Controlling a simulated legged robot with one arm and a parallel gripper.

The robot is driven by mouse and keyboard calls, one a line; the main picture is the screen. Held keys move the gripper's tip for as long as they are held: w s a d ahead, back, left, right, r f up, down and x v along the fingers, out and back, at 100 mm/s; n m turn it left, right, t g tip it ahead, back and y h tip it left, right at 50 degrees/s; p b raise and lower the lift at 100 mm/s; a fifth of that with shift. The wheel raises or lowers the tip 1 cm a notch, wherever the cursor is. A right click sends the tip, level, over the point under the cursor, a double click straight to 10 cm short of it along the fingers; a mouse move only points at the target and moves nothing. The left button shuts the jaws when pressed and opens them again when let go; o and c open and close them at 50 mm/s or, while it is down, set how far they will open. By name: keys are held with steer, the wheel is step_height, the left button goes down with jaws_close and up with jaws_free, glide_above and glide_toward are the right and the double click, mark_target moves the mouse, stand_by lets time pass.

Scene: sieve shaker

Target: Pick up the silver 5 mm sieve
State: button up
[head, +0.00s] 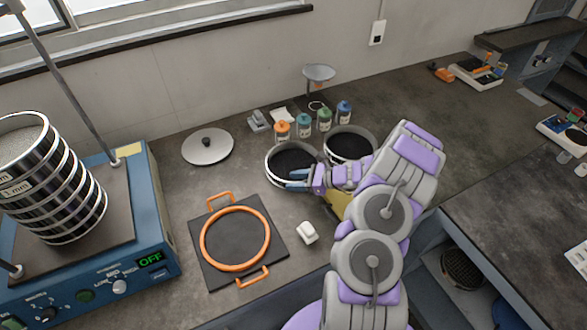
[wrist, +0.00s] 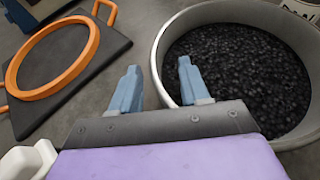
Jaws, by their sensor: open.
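Two silver round sieves with dark granules inside stand on the bench: a left one (head: 268,174) and a right one (head: 327,143). I cannot read a 5 mm label on either. My gripper (head: 297,180) is open and empty at the left sieve's front right edge. In the wrist view a silver sieve (wrist: 158,42) fills the right side, and my open gripper (wrist: 159,72) has one finger on each side of its near wall in the picture. I cannot tell whether the fingers touch it. Part of the right sieve is hidden by my arm.
A blue shaker (head: 150,215) reading OFF carries a tall sieve stack (head: 75,215) at left. An orange ring (head: 204,240) lies on a dark plate (head: 275,275). A silver lid (head: 208,150), several bottles (head: 304,127) and a white block (head: 307,232) stand nearby.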

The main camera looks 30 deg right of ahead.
jaws_close()
stand_by(0.4)
stand_by(1.0)
